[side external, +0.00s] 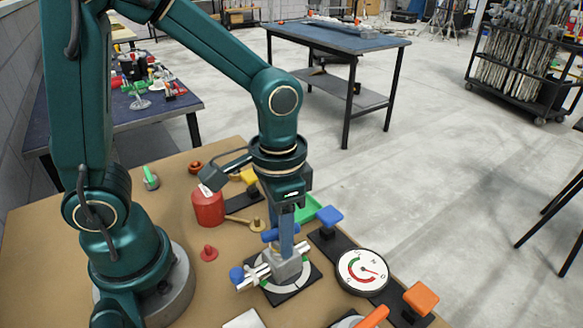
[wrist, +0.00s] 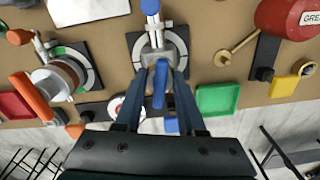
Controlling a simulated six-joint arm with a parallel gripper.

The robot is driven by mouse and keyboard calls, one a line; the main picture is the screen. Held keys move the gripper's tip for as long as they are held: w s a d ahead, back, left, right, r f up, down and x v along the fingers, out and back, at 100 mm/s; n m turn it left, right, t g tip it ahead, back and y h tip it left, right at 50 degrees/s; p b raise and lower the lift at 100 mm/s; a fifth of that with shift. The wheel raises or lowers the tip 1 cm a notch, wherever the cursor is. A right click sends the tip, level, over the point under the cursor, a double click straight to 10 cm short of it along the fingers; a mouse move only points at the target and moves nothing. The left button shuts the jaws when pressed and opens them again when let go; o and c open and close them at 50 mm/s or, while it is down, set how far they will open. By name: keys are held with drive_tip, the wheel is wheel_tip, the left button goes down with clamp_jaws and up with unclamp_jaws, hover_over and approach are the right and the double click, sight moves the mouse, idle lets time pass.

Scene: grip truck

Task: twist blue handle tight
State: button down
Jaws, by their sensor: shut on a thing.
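In the side view part of the handle (side external: 270,235) sticks out to the left of my fingers. My gripper (side external: 287,248) points down over the block and is shut on the blue handle; it also shows in the wrist view (wrist: 158,62). Pale rods and a blue knob (side external: 236,274) stick out from the block. The handle's lower end and its contact with the block are hidden.
A dial gauge (side external: 362,270), a blue T-handle (side external: 328,215) and an orange handle (side external: 420,298) stand close on the right. A red can (side external: 207,209) and a green tray (side external: 308,208) lie behind. Another dial fixture with an orange lever (wrist: 30,98) is at left in the wrist view.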

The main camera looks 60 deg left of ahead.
drive_tip(key=c, duration=0.8)
unclamp_jaws()
drive_tip(key=shift+r, duration=0.1)
drive_tip(key=shift+r, duration=3.65)
drive_tip(key=shift+a+r, duration=0.1)
drive_tip(key=shift+r, duration=0.1)
drive_tip(key=s+a+r+n+t, duration=0.1)
drive_tip(key=s+a+n+t, duration=0.1)
drive_tip(key=s+a+t, duration=0.2)
drive_tip(key=shift+a+n+t, duration=0.15)
drive_tip(key=shift+n+t, duration=0.15)
drive_tip(key=shift+t, duration=0.5)
